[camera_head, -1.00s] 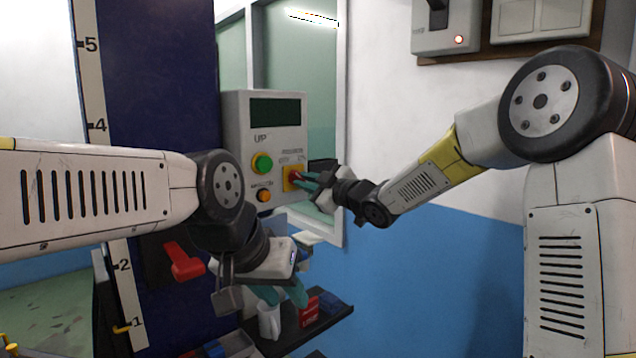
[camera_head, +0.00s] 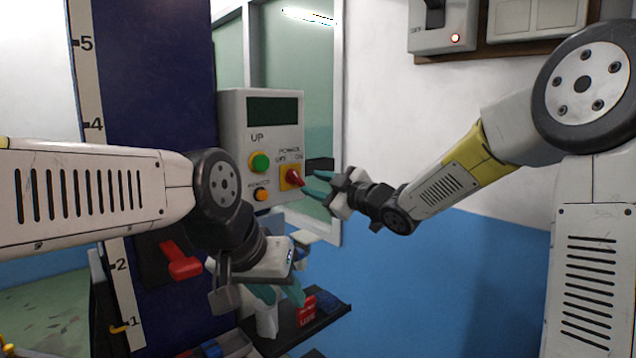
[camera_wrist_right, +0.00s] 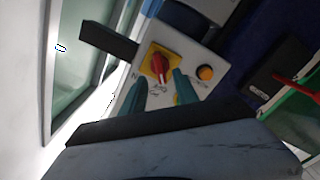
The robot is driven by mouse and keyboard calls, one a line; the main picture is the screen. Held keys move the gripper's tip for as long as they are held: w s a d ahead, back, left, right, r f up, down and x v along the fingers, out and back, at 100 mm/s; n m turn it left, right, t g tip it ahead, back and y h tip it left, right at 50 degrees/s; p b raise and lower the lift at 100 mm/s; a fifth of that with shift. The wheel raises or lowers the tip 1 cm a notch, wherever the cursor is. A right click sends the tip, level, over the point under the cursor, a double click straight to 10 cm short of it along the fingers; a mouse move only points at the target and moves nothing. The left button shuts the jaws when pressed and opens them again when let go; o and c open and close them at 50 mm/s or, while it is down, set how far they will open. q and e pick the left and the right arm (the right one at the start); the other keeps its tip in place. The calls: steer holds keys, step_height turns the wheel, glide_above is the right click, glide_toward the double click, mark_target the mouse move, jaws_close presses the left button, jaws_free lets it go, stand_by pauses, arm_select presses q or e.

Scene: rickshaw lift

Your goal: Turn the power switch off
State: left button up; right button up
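The power switch (camera_head: 292,178) is a red rotary knob on a yellow plate, low on the right of the grey control box (camera_head: 232,130). In the right wrist view the knob (camera_wrist_right: 159,69) lies just beyond the fingertips. Its handle looks tilted in the head view; I cannot tell its exact setting. My right gripper (camera_head: 313,184) is open, its teal fingers apart, a little right of the knob and seemingly clear of it. It also shows in the wrist view (camera_wrist_right: 160,80). My left gripper (camera_head: 280,296) hangs low over a shelf, teal fingers apart and empty.
A green button (camera_head: 259,162) and an orange button (camera_head: 261,195) are on the same box. A shelf (camera_head: 325,325) below holds a red box (camera_head: 306,309). A red lever (camera_head: 181,261) is on the blue column. A wall switch box (camera_head: 443,38) hangs at upper right.

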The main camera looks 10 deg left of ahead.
steer(key=v, duration=0.2)
steer(key=shift+s+d, duration=0.2)
steer(key=shift+d, duration=0.1)
steer(key=shift+d, duration=0.1)
steer(key=s+d+f+m+t+h, duration=0.1)
steer(key=s+d+m+h, duration=0.3)
steer(key=d, duration=0.6)
steer(key=s+d+f+m+t+h, duration=0.1)
steer(key=d+m+h, duration=0.55)
steer(key=d, duration=0.25)
steer(key=s+d+f+m+g, duration=0.2)
steer(key=s, duration=0.5)
steer(key=s+d+f+m+g+h, duration=0.1)
steer(key=s+d+f+m+g, duration=0.1)
steer(key=s, duration=0.6)
steer(key=s+d+f+m+g, duration=0.2)
steer(key=s+f+m, duration=0.1)
steer(key=s, duration=0.4)
steer(key=shift+s+d+f+g, duration=0.3)
steer(key=shift+f+g, duration=0.1)
steer(key=shift+f, duration=0.2)
steer(key=shift+m+h, duration=0.25)
